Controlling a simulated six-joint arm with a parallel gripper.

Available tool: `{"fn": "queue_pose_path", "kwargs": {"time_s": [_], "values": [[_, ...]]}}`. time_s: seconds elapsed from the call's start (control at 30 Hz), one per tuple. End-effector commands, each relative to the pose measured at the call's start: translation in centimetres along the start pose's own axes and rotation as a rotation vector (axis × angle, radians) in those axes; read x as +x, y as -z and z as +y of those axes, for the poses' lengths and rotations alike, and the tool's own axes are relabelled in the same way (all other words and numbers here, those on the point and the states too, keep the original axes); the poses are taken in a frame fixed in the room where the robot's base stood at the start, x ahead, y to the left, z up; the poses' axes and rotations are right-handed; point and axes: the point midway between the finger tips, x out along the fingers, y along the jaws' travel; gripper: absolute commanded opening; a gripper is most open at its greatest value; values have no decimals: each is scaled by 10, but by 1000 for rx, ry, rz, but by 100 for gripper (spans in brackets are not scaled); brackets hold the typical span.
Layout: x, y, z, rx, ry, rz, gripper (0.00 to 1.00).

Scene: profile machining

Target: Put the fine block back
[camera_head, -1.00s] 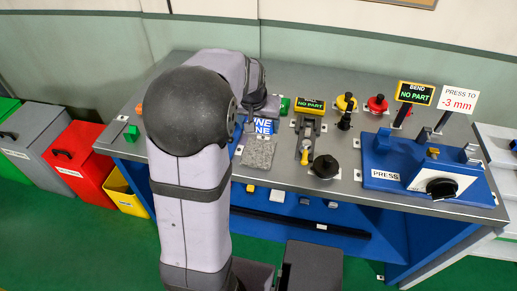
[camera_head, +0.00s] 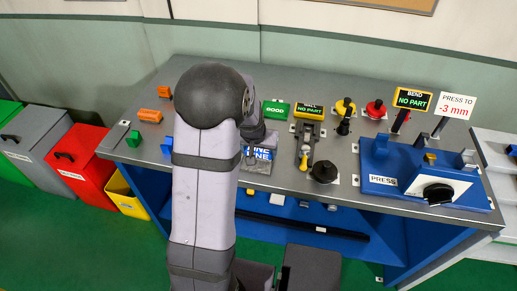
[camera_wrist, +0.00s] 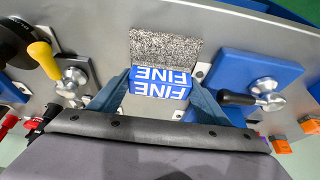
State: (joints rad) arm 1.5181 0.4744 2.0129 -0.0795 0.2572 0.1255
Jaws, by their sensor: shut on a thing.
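The fine block (camera_wrist: 160,88) is blue with white "FINE" lettering on two faces. In the wrist view, my gripper (camera_wrist: 160,92) is shut on it, with one blue-grey finger at each side. A speckled grey pad (camera_wrist: 166,46) lies right beyond the block; I cannot tell whether they touch. In the head view the fine block (camera_head: 264,154) shows just right of my arm, near the bench's front edge. My arm hides its left part and the fingers there.
The grey bench (camera_head: 330,180) holds a lever fixture (camera_head: 305,150) right of the block and a blue press (camera_head: 425,175) farther right. Orange pieces (camera_head: 150,116) and a green block (camera_head: 133,138) lie at left. A blue plate with a lever (camera_wrist: 245,80) sits beside my gripper.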

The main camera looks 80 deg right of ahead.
Motion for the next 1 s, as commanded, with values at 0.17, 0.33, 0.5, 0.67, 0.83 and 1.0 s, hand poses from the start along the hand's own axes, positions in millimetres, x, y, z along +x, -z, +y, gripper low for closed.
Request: {"fn": "queue_pose_path", "kwargs": {"time_s": [0.17, 0.33, 0.5, 0.67, 0.83, 1.0], "values": [[0, 0, 0, 0, 0, 3, 42], [3, -1, 0, 0, 0, 2, 42], [3, -1, 0, 0, 0, 1, 89], [3, -1, 0, 0, 0, 1, 89], [2, 0, 0, 0, 0, 1, 89], [-6, 1, 0, -1, 0, 3, 89]]}}
